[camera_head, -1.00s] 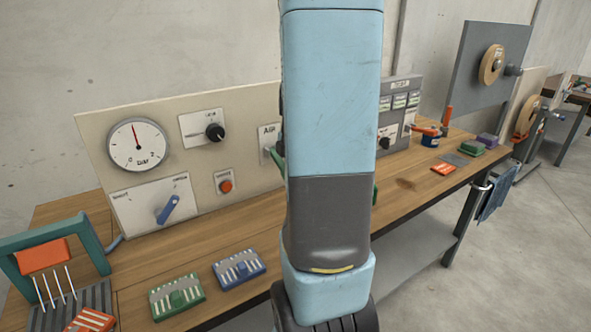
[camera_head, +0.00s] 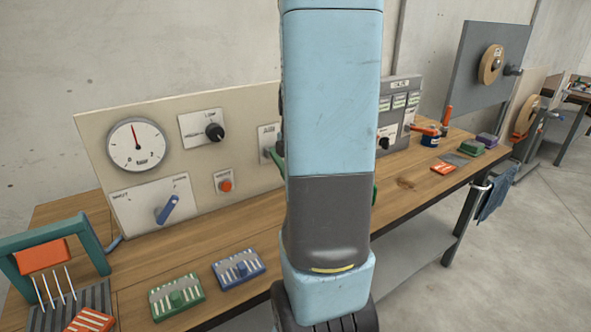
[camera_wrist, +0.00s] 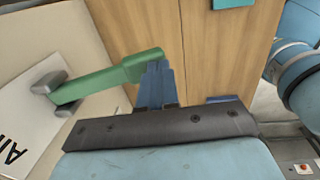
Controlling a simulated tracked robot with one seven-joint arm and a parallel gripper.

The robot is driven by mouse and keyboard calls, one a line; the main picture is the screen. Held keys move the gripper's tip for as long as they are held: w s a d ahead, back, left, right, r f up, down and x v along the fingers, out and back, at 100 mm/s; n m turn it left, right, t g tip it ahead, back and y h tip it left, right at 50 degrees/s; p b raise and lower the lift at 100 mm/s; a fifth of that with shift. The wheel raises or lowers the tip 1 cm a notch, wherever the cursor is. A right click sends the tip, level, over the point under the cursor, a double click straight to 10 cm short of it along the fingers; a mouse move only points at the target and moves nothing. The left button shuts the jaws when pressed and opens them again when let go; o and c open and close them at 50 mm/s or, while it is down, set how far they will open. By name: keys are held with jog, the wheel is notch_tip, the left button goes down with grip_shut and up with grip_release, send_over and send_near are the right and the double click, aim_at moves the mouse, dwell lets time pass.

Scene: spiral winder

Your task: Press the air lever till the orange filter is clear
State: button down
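The green air lever (camera_wrist: 110,76) reaches from a grey pivot beside a white plate lettered "AI" in the wrist view. My gripper (camera_wrist: 157,68) has its blue fingers together at the lever's free end, with no gap visible between them. They overlap the lever's tip in view; I cannot tell whether they press on it. In the head view my arm hides the gripper and most of the lever. An orange block with pale stripes (camera_head: 90,319) lies at the front left, and another (camera_head: 443,168) lies farther right. I cannot tell which is the filter.
A teal frame (camera_head: 95,243) holding an orange piece stands at the left. Green (camera_head: 177,297) and blue (camera_head: 238,268) striped blocks lie on the bench. The panel behind carries a gauge (camera_head: 137,147), a black knob (camera_head: 214,132), a blue switch (camera_head: 168,209) and an orange button (camera_head: 225,186).

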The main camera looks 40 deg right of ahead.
jog(key=shift+s+a+f, duration=0.15)
jog(key=shift+s+f, duration=0.05)
jog(key=shift+f, duration=0.15)
jog(key=shift+r, duration=0.1)
jog(key=shift+r, duration=0.25)
jog(key=s+r, duration=0.5)
jog(key=r, duration=0.7)
jog(key=shift+a+r, duration=0.2)
jog(key=shift+r, duration=0.2)
dwell(0.5)
jog(key=s+a+r+m+t, duration=0.2)
jog(key=s+a+m, duration=0.1)
jog(key=a+m, duration=0.5)
jog(key=s+a+r+m+t, duration=0.2)
jog(key=s+a+m, duration=0.2)
jog(key=a+m, duration=0.4)
jog(key=shift+s+a+m, duration=0.15)
jog(key=shift+a+m, duration=0.25)
jog(key=shift+a, duration=3)
jog(key=shift+r, duration=0.1)
